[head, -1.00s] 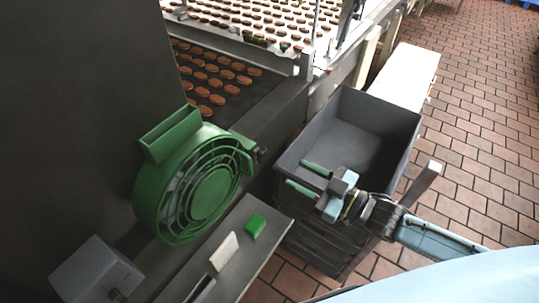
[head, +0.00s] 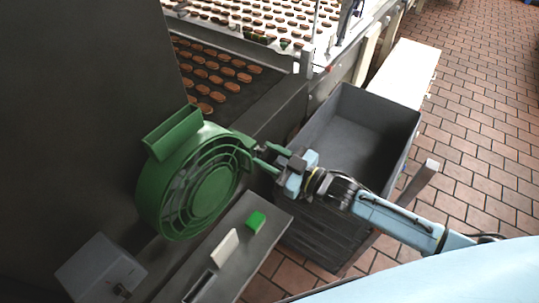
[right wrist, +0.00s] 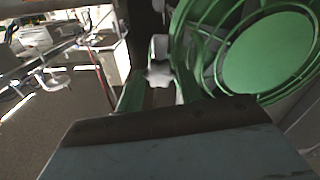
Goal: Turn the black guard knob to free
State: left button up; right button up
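The round green guard (head: 196,185) with its spoked grille stands at the left in the head view, and its grille fills the upper right of the right wrist view (right wrist: 265,55). The knob (right wrist: 159,65) shows in the right wrist view as a small lobed piece beside the guard's rim, looking grey in the light. My right gripper (head: 264,157) is at the guard's right edge, its green fingers pointing at the knob. The fingers are apart, with the knob ahead between their tips; contact cannot be told. In the head view the fingers mostly hide the knob. My left gripper is not in view.
A dark crate (head: 398,112) stands behind and below my right arm. A grey box (head: 92,268) is at lower left. A conveyor of biscuits (head: 258,92) runs behind.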

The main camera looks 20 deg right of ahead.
jog(key=c, duration=0.5)
jog(key=shift+n, duration=0.6)
jog(key=o, duration=0.7)
jog(key=shift+d, duration=0.1)
jog(key=b+v, duration=0.1)
jog(key=v, duration=1.2)
jog(key=shift+s, duration=0.15)
